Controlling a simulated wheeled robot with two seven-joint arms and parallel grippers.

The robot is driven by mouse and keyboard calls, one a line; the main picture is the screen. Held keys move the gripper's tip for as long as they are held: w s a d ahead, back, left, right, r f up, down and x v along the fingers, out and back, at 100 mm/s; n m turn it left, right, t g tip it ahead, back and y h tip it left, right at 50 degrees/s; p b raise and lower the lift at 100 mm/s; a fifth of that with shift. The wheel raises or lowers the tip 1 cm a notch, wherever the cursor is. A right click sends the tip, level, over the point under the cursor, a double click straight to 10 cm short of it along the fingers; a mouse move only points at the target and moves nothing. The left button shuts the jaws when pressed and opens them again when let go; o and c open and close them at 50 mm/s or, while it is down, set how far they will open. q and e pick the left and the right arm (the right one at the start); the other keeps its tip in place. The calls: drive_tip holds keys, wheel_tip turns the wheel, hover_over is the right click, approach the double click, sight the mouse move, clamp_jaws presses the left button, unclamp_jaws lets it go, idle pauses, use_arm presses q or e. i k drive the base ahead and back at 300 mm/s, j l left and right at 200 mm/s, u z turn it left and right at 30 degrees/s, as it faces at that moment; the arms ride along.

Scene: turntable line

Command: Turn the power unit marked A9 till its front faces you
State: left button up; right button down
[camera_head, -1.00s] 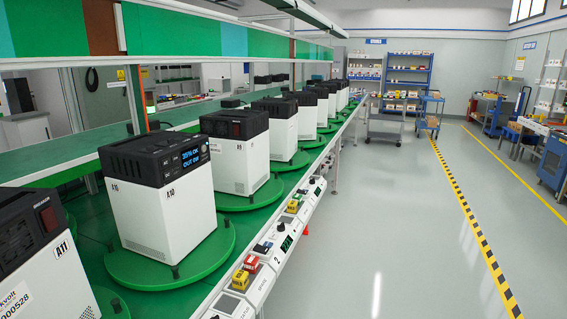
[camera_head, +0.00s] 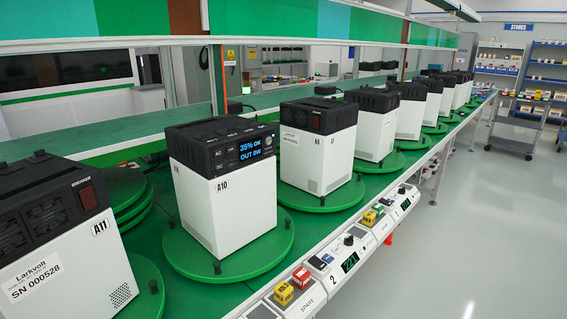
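The power unit that appears marked A9 (camera_head: 318,160) is a white box with a black top, just past unit A10 along the line. Its small mark is hard to read. It stands upright on a round green turntable (camera_head: 322,203). A red switch and a white label show on its left-hand face; no lit display shows on it. Neither of my grippers is in view.
Unit A10 (camera_head: 235,215) stands nearer on its own turntable, a lit display on its right-hand face. Unit A11 (camera_head: 75,270) is at the near left. Control boxes (camera_head: 352,248) line the bench's front edge.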

sight(350, 194)
drive_tip(key=i+l+u, duration=0.2)
drive_tip(key=l, duration=0.25)
drive_tip(key=i+l+u, duration=0.15)
drive_tip(key=i+l, duration=0.25)
drive_tip(key=i+l+u, duration=0.2)
drive_tip(key=l, duration=0.4)
drive_tip(key=i+l+u, duration=0.2)
drive_tip(key=l, duration=0.4)
drive_tip(key=i+l+u, duration=0.2)
drive_tip(key=l, duration=0.35)
drive_tip(key=i+l+u, duration=0.15)
drive_tip(key=l, duration=0.5)
drive_tip(key=i+l+u, duration=0.2)
drive_tip(key=l, duration=0.4)
drive_tip(key=l+u, duration=0.2)
drive_tip(key=l, duration=0.4)
drive_tip(key=k, duration=0.05)
